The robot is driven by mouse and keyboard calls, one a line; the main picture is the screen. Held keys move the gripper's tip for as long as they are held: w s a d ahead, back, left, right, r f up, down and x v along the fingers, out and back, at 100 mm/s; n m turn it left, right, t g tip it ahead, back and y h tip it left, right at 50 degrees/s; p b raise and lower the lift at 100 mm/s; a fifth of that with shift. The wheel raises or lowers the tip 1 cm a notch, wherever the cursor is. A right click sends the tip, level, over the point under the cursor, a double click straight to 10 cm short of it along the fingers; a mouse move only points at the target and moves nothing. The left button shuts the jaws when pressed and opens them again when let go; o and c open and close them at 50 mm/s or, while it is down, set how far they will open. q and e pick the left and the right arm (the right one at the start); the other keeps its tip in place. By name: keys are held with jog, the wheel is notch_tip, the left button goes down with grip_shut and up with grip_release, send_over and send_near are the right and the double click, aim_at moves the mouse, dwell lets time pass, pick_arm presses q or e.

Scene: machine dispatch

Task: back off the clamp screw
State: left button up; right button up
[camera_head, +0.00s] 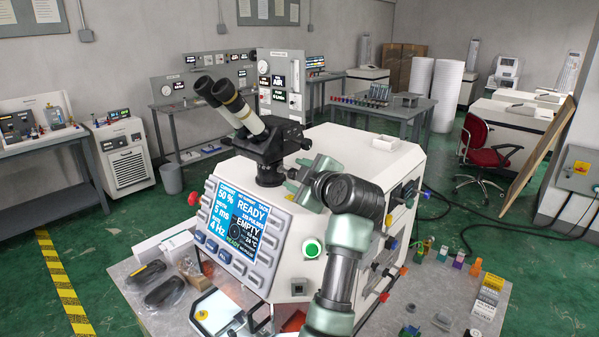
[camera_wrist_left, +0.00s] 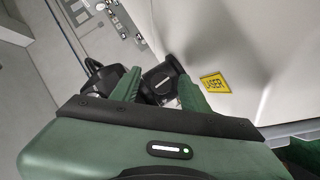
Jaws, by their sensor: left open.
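The welding machine (camera_head: 350,158) is a white cabinet with a lit screen reading READY and EMPTY. A black microscope head (camera_head: 270,143) with two eyepieces is mounted on its top. My left gripper (camera_head: 300,181) is beside the microscope's mount, with its green fingers pointing toward it. In the left wrist view the open fingers (camera_wrist_left: 160,92) stand apart, with a black round knob-like part (camera_wrist_left: 162,78) of the microscope showing between them. I cannot tell whether the fingers touch it. No part is clearly identifiable as the clamp screw. My right gripper is not in view.
A yellow LASER label (camera_wrist_left: 215,83) is on the white housing close to the fingers. A red chair (camera_head: 490,150) is on the green floor behind.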

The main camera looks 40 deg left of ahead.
pick_arm(q)
jog(key=shift+s+r, duration=0.1)
jog(key=shift+s, duration=0.2)
jog(key=shift+c, duration=0.3)
jog(key=c, duration=0.5)
grip_shut()
jog(key=shift+f+n+b, duration=0.3)
jog(key=shift+b, duration=0.25)
jog(key=shift+t+b, duration=0.3)
jog(key=shift+t, duration=0.1)
jog(key=shift+r, duration=0.2)
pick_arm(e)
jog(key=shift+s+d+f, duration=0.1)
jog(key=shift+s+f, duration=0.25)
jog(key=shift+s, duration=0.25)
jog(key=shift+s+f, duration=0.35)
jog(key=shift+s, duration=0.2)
pick_arm(q)
jog(key=o, duration=0.6)
grip_release()
jog(key=shift+c, duration=0.2)
jog(key=shift+w, duration=0.15)
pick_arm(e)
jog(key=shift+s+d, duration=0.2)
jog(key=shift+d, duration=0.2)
